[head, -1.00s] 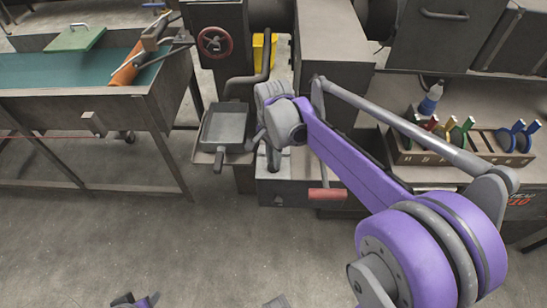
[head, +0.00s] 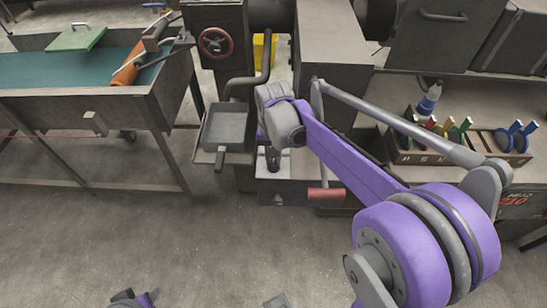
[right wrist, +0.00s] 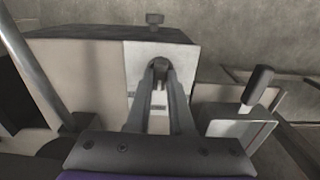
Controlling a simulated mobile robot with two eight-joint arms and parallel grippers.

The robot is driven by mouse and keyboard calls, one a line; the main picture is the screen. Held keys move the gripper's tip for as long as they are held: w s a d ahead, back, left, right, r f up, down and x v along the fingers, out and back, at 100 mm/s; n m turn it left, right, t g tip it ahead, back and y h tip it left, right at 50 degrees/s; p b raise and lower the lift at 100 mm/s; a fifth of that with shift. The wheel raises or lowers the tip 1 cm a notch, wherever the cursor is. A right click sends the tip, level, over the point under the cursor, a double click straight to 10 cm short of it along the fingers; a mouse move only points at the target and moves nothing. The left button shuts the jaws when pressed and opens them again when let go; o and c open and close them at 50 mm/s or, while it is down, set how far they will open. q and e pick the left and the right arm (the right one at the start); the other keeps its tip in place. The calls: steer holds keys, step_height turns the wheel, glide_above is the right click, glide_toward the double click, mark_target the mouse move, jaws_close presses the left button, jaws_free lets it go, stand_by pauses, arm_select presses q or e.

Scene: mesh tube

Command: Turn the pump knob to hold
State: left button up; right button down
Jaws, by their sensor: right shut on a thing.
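The pump box (head: 300,188) is a low grey box in the middle of the head view; its top and pale plate show in the right wrist view (right wrist: 143,56). The pump knob (right wrist: 160,66) is small and dark on that plate. My right gripper (right wrist: 160,76) points down at the plate, with its two fingers shut on the knob. In the head view my right gripper (head: 272,158) is over the box's left end, and the wrist hides most of the knob. The knob's exact setting cannot be read.
A grey tray with a handle (head: 224,128) sits just left of the gripper. A red-ended lever (head: 326,194) sticks out at the box's front. A red handwheel (head: 215,41) is behind. A wooden rack (head: 460,150) stands at right.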

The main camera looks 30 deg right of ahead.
mark_target(274, 162)
stand_by(0.3)
steer(key=c, duration=0.8)
jaws_free()
step_height(274, 162, up, 11)
steer(key=p, duration=0.1)
